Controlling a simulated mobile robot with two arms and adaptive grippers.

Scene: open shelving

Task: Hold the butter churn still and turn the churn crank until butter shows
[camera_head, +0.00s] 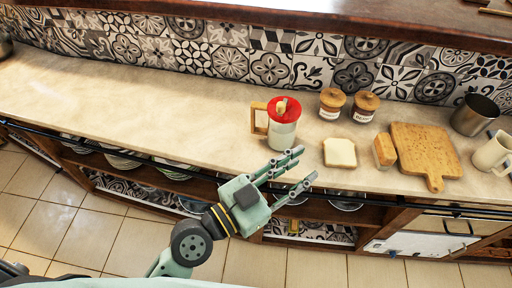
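The butter churn (283,133) stands upright on the counter, a pale jar with a red lid and a wooden handle on its left side. The churn crank (282,105), a small light-coloured piece, sits on top of the red lid. My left gripper (306,165) is in front of the counter's front edge, below and slightly right of the churn in the picture. Its fingers are spread, with nothing between them, and it appears apart from the churn. No butter can be made out in the jar. My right gripper is out of view.
Right of the churn are a bread slice (340,153), two lidded jars (331,104) (365,107), a bread piece (384,150), a cutting board (427,152), a metal pot (475,115) and a cream mug (492,154). The counter (130,105) left of the churn is clear. Open shelves hold dishes below.

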